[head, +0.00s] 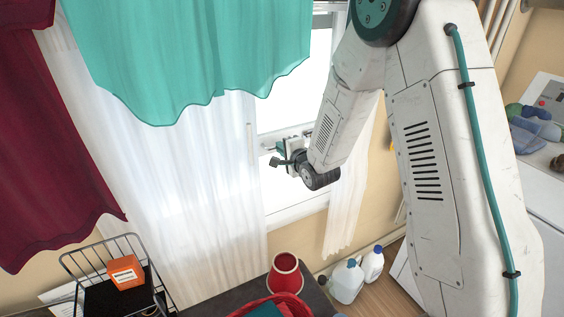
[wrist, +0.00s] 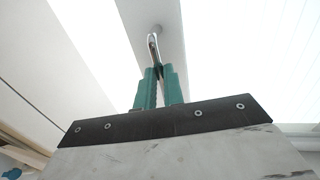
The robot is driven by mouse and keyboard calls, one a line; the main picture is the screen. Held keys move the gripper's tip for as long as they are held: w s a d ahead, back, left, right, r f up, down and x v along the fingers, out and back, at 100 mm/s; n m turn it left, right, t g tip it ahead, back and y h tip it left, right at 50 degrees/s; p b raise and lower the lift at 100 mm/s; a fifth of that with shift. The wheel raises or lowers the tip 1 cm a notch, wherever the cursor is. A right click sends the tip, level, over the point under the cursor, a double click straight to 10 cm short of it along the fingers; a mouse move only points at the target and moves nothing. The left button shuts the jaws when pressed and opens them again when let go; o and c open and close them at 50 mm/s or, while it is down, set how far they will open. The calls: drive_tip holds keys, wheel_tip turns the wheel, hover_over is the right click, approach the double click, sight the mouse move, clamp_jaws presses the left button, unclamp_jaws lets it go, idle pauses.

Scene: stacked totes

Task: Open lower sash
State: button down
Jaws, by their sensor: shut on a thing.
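The window (head: 291,100) has a white frame and bright panes, partly covered by curtains. A white horizontal sash rail (head: 266,148) crosses it at my gripper's height; I cannot tell how far the lower sash stands above the sill. My gripper (head: 281,152) is at this rail, partly hidden by my wrist. In the wrist view, my gripper's teal fingers (wrist: 159,72) are closed around a slim metal handle (wrist: 153,42). The handle sits against the pale rail (wrist: 143,14). The fingers cover its near end.
A sheer white curtain (head: 180,190) hangs left of the opening, under a teal valance (head: 190,50). A white sill (head: 297,210) runs below. A wire basket (head: 98,253) with an orange box, a red pot (head: 285,272) and white jugs (head: 346,282) stand lower down.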

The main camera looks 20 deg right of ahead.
drive_tip(key=shift+r, duration=0.4)
drive_tip(key=c, duration=1.5)
unclamp_jaws()
drive_tip(key=v, duration=0.7)
drive_tip(key=shift+s, duration=0.35)
drive_tip(key=shift+d+r, duration=0.1)
